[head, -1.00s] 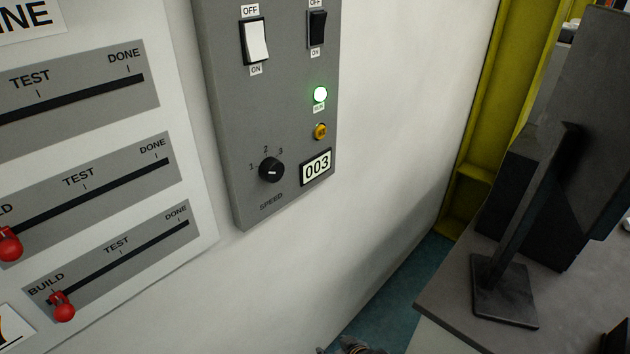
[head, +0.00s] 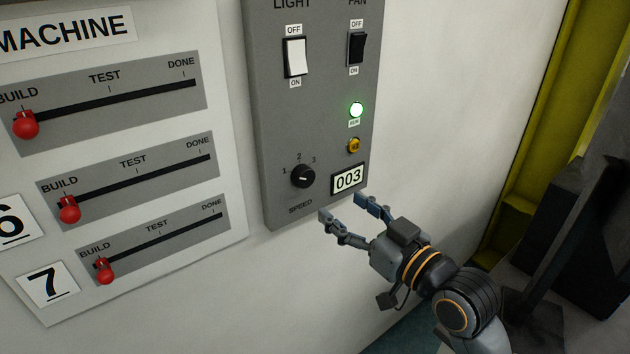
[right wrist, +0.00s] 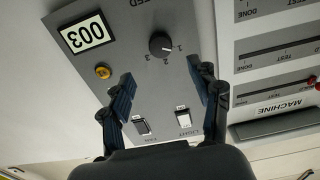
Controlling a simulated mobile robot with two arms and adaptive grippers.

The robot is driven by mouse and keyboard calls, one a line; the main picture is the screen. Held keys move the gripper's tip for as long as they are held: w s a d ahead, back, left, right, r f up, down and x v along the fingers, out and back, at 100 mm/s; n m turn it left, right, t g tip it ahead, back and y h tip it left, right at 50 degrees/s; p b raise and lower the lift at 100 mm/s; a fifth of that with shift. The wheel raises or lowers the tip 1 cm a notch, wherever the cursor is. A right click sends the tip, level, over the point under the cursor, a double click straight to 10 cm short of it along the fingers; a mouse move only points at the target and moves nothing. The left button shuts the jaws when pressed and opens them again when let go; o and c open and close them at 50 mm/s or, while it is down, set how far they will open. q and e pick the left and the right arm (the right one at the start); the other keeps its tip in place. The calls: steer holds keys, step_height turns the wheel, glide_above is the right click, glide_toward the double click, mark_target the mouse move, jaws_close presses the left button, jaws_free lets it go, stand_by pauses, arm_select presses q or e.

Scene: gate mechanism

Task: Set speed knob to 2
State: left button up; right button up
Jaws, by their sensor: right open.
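The speed knob (head: 303,176) is a round black dial low on the grey control panel (head: 270,120), with marks 1, 2 and 3 around its top. I cannot tell for sure which mark it points at. The display (head: 348,180) to its right reads 003. My right gripper (head: 342,207) is open and empty, below and to the right of the knob, apart from it. In the right wrist view the knob (right wrist: 161,44) shows upside down, beyond the two spread fingers (right wrist: 165,90). My left gripper is not in view.
A white light switch (head: 296,57) and a black fan switch (head: 357,48) sit above the knob. A green lamp (head: 356,110) is lit above a yellow button (head: 354,146). A board with red-handled sliders (head: 69,210) is at the left. A yellow frame (head: 530,130) stands at the right.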

mark_target(307, 181)
steer(key=p+x, duration=0.2)
steer(key=x, duration=0.8)
steer(key=shift+w+a, duration=0.1)
